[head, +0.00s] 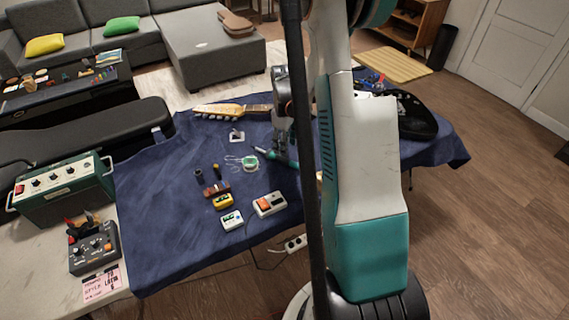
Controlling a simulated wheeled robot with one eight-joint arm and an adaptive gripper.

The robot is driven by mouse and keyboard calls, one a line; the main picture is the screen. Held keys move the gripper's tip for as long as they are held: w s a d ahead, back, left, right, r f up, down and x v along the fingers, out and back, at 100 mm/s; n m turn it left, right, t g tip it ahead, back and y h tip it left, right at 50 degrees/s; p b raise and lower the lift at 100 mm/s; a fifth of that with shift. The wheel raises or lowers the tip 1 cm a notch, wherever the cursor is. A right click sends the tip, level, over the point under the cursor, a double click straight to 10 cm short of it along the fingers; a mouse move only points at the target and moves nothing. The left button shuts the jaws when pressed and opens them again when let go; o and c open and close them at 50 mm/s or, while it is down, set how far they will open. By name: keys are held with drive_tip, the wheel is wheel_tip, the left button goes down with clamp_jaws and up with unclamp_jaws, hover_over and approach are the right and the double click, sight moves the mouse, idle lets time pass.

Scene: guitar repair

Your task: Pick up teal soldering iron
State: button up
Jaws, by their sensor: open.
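The teal soldering iron (268,153) lies on the blue cloth (160,195) near the middle of the table, beside a small coil of solder or wire. My gripper (284,150) is above the iron's right part, pointing down, close to the cloth. It is open, with the iron under or between its fingers; I cannot tell which. My arm hides the area to the right of the gripper.
Small pedals, including a grey one with an orange patch (268,204), stand in front. A green amplifier (62,190) stands at left. Bare cloth lies left of centre.

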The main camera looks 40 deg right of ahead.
sight(284, 158)
wheel_tip(284, 158, down, 8)
drive_tip(key=b, duration=0.3)
drive_tip(key=shift+w+r, duration=0.15)
drive_tip(key=shift+r, duration=0.2)
clamp_jaws()
